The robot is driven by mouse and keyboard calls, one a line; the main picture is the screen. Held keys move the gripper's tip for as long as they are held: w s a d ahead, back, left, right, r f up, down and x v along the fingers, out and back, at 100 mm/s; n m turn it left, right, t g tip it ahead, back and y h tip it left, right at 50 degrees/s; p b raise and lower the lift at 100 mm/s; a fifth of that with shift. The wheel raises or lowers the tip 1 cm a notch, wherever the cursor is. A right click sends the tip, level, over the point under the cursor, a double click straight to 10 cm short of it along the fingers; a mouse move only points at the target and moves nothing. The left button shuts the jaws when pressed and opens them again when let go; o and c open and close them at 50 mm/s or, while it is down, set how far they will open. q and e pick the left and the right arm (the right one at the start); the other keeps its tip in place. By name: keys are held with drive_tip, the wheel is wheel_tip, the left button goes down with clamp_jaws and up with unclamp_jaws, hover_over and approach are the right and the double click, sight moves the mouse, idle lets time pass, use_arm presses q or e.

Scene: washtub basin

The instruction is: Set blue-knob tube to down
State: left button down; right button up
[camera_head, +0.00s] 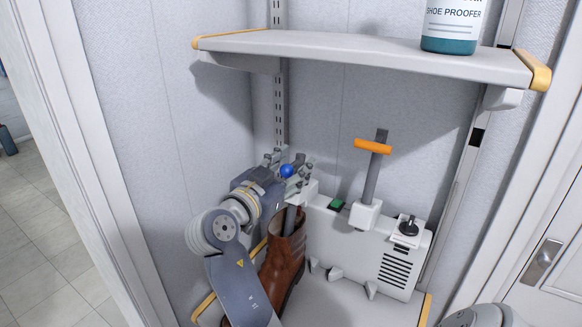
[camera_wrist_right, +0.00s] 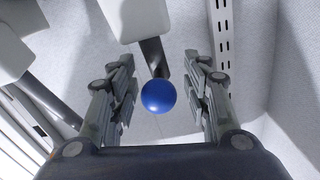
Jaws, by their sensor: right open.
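The blue knob (camera_head: 287,171) sits at the end of its dark tube (camera_head: 290,218), which shows below my gripper and runs down to the brown boot (camera_head: 284,252). The knob (camera_wrist_right: 158,95) and part of the tube (camera_wrist_right: 154,56) also show in the right wrist view. My right gripper (camera_head: 286,168) is open around the knob, with one finger on each side. In the wrist view, gaps show between the knob and both fingers of the gripper (camera_wrist_right: 161,88). My left gripper is not in view.
A white machine (camera_head: 340,243) stands at the wall with a green switch (camera_head: 337,204), a black dial (camera_head: 408,228) and a second upright tube topped by an orange handle (camera_head: 373,146). A shelf (camera_head: 360,52) with a bottle (camera_head: 451,25) hangs above.

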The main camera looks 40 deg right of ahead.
wheel_tip(320, 180, up, 10)
drive_tip(key=shift+w+f, duration=0.1)
drive_tip(key=shift+f, duration=0.1)
